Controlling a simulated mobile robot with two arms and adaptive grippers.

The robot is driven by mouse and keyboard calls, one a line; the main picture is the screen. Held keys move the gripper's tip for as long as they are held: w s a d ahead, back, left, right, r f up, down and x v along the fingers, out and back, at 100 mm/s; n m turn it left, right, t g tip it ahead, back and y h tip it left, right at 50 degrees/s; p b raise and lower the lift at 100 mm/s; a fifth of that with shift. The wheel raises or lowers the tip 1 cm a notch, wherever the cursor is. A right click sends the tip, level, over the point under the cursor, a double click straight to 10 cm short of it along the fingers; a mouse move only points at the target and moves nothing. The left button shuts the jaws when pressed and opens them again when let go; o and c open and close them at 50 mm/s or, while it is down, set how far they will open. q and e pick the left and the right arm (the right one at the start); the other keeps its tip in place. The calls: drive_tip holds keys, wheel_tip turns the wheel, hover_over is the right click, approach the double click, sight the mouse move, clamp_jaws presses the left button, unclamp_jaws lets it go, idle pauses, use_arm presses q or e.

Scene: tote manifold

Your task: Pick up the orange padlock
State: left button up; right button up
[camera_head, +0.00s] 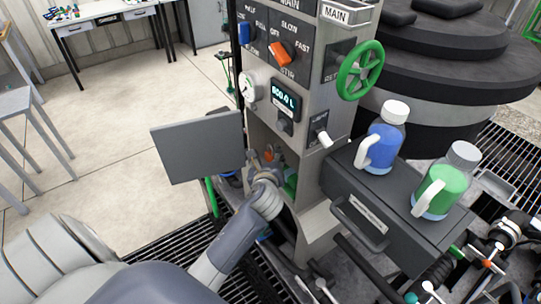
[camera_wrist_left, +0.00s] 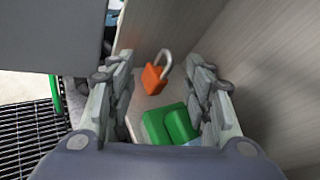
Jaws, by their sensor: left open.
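The orange padlock (camera_wrist_left: 154,79) has a silver shackle that shows open or tilted to the upper right. In the left wrist view it lies inside a grey compartment, ahead of my left gripper (camera_wrist_left: 160,88) and between its two fingers as seen from the wrist. The fingers are apart and do not visibly touch it. In the head view my left gripper (camera_head: 268,170) reaches into the cabinet opening, and a small orange patch, likely the padlock (camera_head: 267,154), shows just past it. My right gripper is not in view.
A green object (camera_wrist_left: 170,124) lies close in front of the padlock, between the fingers. The compartment wall (camera_wrist_left: 255,60) rises on the right. The open grey door (camera_head: 197,147) stands left of the opening. Blue (camera_head: 381,148) and green (camera_head: 441,190) jugs stand on a dark drawer unit at right.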

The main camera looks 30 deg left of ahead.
sight(269, 153)
use_arm(q)
drive_tip(key=shift+d+p+x, duration=0.2)
drive_tip(key=shift+p+x, duration=0.3)
drive_tip(key=shift+x, duration=1.7)
drive_tip(key=shift+w+f, duration=0.1)
clamp_jaws()
